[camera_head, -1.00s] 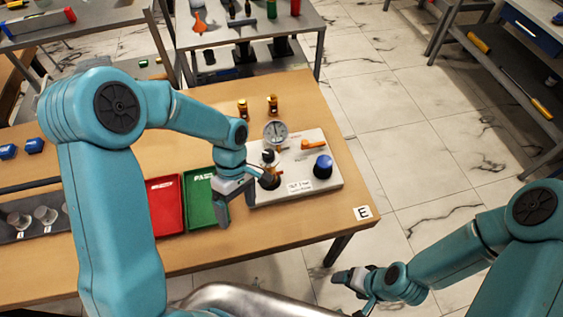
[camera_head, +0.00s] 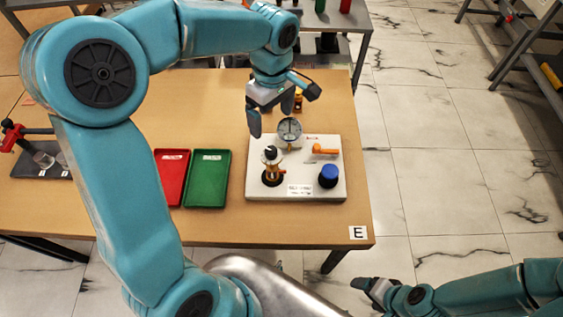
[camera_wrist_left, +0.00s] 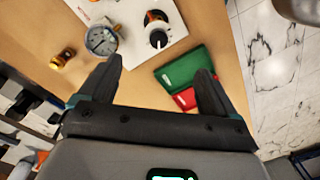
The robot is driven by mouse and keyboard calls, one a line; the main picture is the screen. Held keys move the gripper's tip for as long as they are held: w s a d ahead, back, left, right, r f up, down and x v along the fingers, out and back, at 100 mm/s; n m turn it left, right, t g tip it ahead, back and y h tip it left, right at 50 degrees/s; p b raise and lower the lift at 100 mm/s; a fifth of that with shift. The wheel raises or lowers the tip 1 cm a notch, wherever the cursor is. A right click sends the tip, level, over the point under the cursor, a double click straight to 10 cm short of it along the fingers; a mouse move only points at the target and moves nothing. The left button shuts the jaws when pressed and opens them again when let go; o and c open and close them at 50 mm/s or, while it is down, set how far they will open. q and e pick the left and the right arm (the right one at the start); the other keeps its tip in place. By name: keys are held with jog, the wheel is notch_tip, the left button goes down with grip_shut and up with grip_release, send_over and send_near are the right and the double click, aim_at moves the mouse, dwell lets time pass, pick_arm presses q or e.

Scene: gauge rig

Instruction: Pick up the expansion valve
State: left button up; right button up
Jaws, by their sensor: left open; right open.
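A small brass fitting (camera_head: 298,103) stands on the wooden table behind the white board. It also shows at the left of the left wrist view (camera_wrist_left: 63,58). I cannot tell whether it is the expansion valve. Another brass valve with a black knob (camera_head: 271,166) stands on the board (camera_head: 310,190), with a gauge (camera_head: 290,131) behind it. My left gripper (camera_head: 270,115) is open and empty above the table, at the board's back left corner. It hides part of the area behind the board. My right gripper (camera_head: 370,290) is open, past the table's front edge.
The board also carries an orange-handled valve (camera_head: 325,150) and a blue knob (camera_head: 328,176). A red tray (camera_head: 172,178) and a green tray (camera_head: 208,179) lie left of it. The table's front right corner, marked E (camera_head: 358,232), is clear.

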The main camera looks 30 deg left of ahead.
pick_arm(q)
jog(key=r, duration=0.1)
send_over(270, 151)
jog(key=shift+t, duration=0.3)
notch_tip(270, 151, down, 9)
jog(key=shift+w+a+f+p, duration=0.1)
jog(key=shift+p, duration=0.3)
jog(key=shift+f, duration=0.3)
notch_tip(270, 151, down, 4)
jog(key=shift+f+p, duration=0.2)
jog(key=shift+p, duration=0.6)
jog(key=shift+f, duration=0.4)
jog(key=shift+w+f, duration=0.1)
jog(key=shift+f, duration=0.1)
